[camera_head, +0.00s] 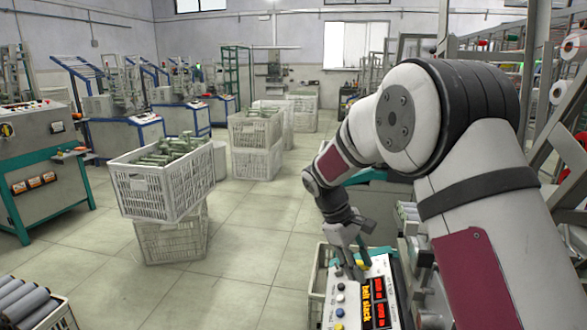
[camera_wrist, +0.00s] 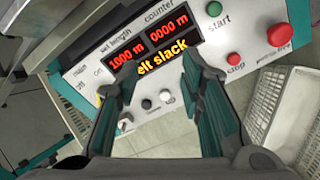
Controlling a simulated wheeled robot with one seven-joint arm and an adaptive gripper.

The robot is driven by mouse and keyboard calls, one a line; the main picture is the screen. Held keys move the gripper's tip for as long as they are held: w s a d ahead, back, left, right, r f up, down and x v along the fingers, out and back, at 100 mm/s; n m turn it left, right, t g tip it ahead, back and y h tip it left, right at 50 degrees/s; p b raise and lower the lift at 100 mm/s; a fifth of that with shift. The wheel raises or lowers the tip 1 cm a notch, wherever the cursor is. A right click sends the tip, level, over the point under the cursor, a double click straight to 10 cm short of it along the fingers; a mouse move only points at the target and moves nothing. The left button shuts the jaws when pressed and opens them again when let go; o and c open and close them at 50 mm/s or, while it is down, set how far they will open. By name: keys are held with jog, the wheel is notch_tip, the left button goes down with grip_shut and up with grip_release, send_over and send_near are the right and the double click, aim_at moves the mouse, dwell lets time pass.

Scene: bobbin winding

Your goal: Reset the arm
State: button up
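My gripper (camera_head: 352,262) is over the control panel (camera_head: 341,308) of a winding machine at the lower right of the head view. In the wrist view my gripper (camera_wrist: 158,70) is open, with its two fingers apart and nothing between them. Beyond the fingers, the panel's display (camera_wrist: 160,38) shows 1000 m, 0000 m and an orange "belt slack" line, partly covered by the left finger. A green start button (camera_wrist: 216,9), a red stop button (camera_wrist: 233,59) and a larger red button (camera_wrist: 277,34) sit to the right. Whether a fingertip touches the panel I cannot tell.
Stacked white crates (camera_head: 150,192) of green bobbins stand left of the panel, with more crates (camera_head: 255,165) behind. A teal-and-grey machine (camera_head: 45,170) is at the far left. Grey rolls (camera_head: 22,305) lie at the lower left. The tiled floor (camera_head: 240,245) between is clear.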

jog(key=s+d+r+m+y, duration=0.1)
jog(key=s+d+r+m, duration=0.15)
jog(key=s+r, duration=0.65)
jog(key=s+d+r+m+y, duration=0.1)
jog(key=s+d+r+m, duration=0.15)
jog(key=s+r, duration=0.65)
jog(key=s+a+f+m+t+y, duration=0.1)
jog(key=s+f+m+t+y, duration=0.2)
jog(key=s, duration=2)
notch_tip(320, 180, up, 18)
jog(key=m+t+p, duration=0.1)
jog(key=t+p, duration=0.1)
jog(key=p, duration=1.5)
jog(key=shift+a, duration=0.15)
